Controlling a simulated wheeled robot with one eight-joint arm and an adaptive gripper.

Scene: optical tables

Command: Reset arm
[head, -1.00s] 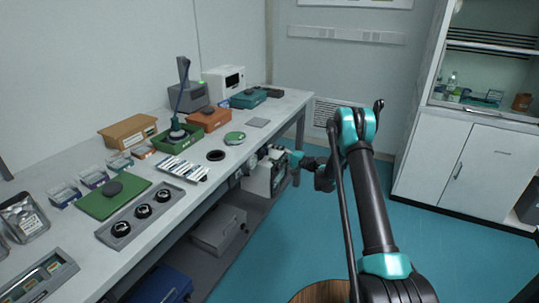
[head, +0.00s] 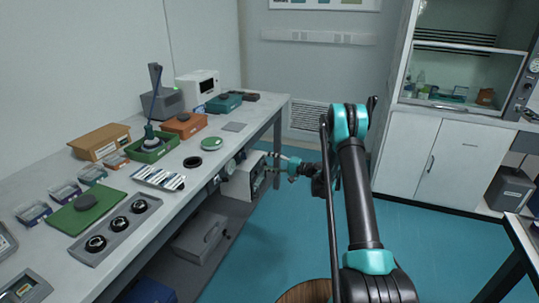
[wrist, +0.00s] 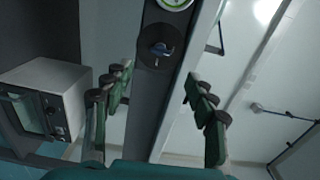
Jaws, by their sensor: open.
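My arm reaches forward past the right edge of the long bench (head: 150,225). My gripper (head: 268,163) is beside the bench's side, below the level of its top, and looks small and partly merged with the equipment behind it. In the wrist view my gripper (wrist: 160,112) shows its green and black fingers wide apart, with nothing between them.
A grey instrument box (wrist: 48,95) with knobs stands left of the fingers in the wrist view. The bench top holds trays, a green mat (head: 84,213) and boxes. White cabinets (head: 440,160) stand at the back right, a dark-legged table (head: 522,232) at the right edge. Blue floor lies open between.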

